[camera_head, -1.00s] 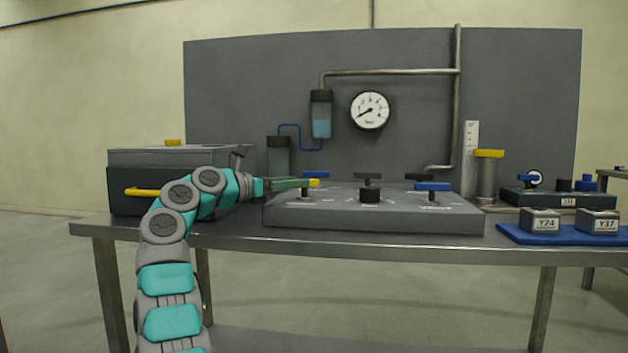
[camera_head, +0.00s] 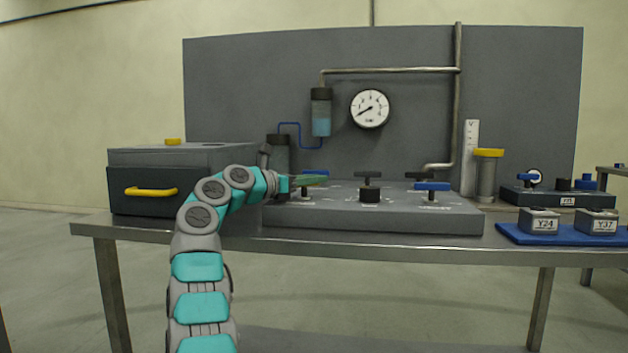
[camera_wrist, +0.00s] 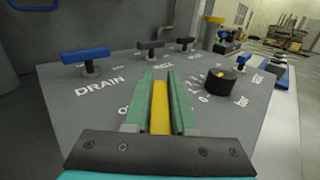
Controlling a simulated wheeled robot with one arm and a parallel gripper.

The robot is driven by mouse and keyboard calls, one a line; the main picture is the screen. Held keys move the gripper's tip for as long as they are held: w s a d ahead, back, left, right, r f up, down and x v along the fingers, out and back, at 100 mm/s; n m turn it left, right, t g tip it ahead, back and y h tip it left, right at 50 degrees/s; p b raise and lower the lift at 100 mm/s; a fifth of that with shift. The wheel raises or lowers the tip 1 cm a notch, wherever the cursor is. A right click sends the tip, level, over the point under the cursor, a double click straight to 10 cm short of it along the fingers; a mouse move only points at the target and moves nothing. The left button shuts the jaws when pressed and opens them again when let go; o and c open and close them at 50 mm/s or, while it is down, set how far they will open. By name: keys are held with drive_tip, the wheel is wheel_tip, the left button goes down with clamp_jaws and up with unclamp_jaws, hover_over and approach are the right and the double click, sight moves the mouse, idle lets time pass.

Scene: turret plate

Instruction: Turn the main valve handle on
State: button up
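A grey turret plate (camera_head: 400,215) lies on the bench and bears several T-shaped handles. My gripper (camera_head: 312,181) is at the plate's left part, with its green fingers low over the surface. In the wrist view a yellow handle (camera_wrist: 160,108) lies lengthwise between the fingers of my gripper (camera_wrist: 160,88), which look closed along both its sides. The fingers hide most of this handle in the head view, and its label is covered. I cannot read whether it is marked as the main valve. A pressure gauge (camera_head: 370,109) hangs on the panel behind.
A blue handle marked DRAIN (camera_wrist: 86,56) stands to the left of my fingers, and a black knob (camera_wrist: 219,81) close to their right. Black handles (camera_head: 368,175) and another blue handle (camera_head: 432,186) stand further right. A drawer box (camera_head: 181,164) is at the bench's left.

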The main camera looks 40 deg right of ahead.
clamp_jaws()
